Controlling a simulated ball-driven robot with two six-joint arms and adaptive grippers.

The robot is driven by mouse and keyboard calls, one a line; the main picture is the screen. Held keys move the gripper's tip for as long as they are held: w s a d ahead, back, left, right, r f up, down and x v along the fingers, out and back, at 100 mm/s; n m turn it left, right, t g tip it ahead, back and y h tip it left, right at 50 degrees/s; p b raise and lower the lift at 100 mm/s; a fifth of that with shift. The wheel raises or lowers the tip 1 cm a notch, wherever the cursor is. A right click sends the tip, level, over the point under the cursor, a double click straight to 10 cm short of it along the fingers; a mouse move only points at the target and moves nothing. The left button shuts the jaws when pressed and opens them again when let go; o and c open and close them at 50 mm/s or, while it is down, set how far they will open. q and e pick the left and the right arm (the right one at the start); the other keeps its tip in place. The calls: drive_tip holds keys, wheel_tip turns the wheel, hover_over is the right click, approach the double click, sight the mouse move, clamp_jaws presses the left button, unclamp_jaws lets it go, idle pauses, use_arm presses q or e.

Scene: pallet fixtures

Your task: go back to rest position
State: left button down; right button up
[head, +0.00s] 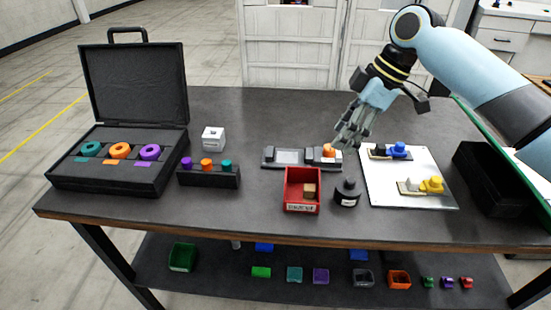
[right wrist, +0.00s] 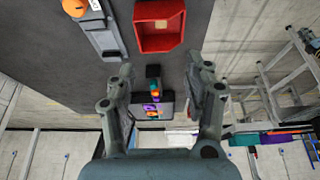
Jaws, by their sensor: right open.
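My right gripper (head: 350,136) is open and empty, held above the table behind the red bin (head: 301,205) and the black round container (head: 347,193). In the right wrist view its two fingers (right wrist: 163,85) stand wide apart with nothing between them. Near the fingertips in the head view is a grey device (head: 288,157) with an orange knob (head: 328,150) at its right end; whether they touch is hard to tell, but no grip shows. The red bin (right wrist: 160,27) also shows in the right wrist view, holding a small tan block. My left gripper is not in view.
An open black case (head: 118,192) with coloured rings stands at the left. Beside it are a black peg block (head: 208,178) and a white cube (head: 213,138). A white board (head: 400,196) with blue and yellow parts and a black bin (head: 490,180) lie right. The back middle is clear.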

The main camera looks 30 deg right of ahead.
drive_tip(key=s+a+f+m+h, duration=0.2)
drive_tip(key=s+a+f+m, duration=0.35)
drive_tip(key=s, duration=0.55)
drive_tip(key=s+a+r+m+t+h, duration=0.1)
drive_tip(key=s+m, duration=0.1)
drive_tip(key=s, duration=0.4)
drive_tip(key=s+a+r+m+h, duration=0.1)
drive_tip(key=s+a+r+m, duration=0.15)
drive_tip(key=s, duration=0.35)
drive_tip(key=s+d+f+g+b, duration=0.15)
drive_tip(key=f+b, duration=0.45)
drive_tip(key=f, duration=1.4)
drive_tip(key=s+d+f+b, duration=0.15)
drive_tip(key=f+b, duration=0.45)
drive_tip(key=f, duration=1.5)
drive_tip(key=s+f+b, duration=0.4)
drive_tip(key=s+f, duration=0.4)
drive_tip(key=f, duration=0.3)
drive_tip(key=s+d+f+m+b, duration=0.1)
drive_tip(key=s+f+b, duration=0.3)
drive_tip(key=s+f, duration=0.5)
wheel_tip(320, 180, down, 3)
drive_tip(key=shift+s+d+r+g+b, duration=0.2)
drive_tip(key=shift+s+g+b, duration=0.1)
drive_tip(key=shift+g, duration=0.15)
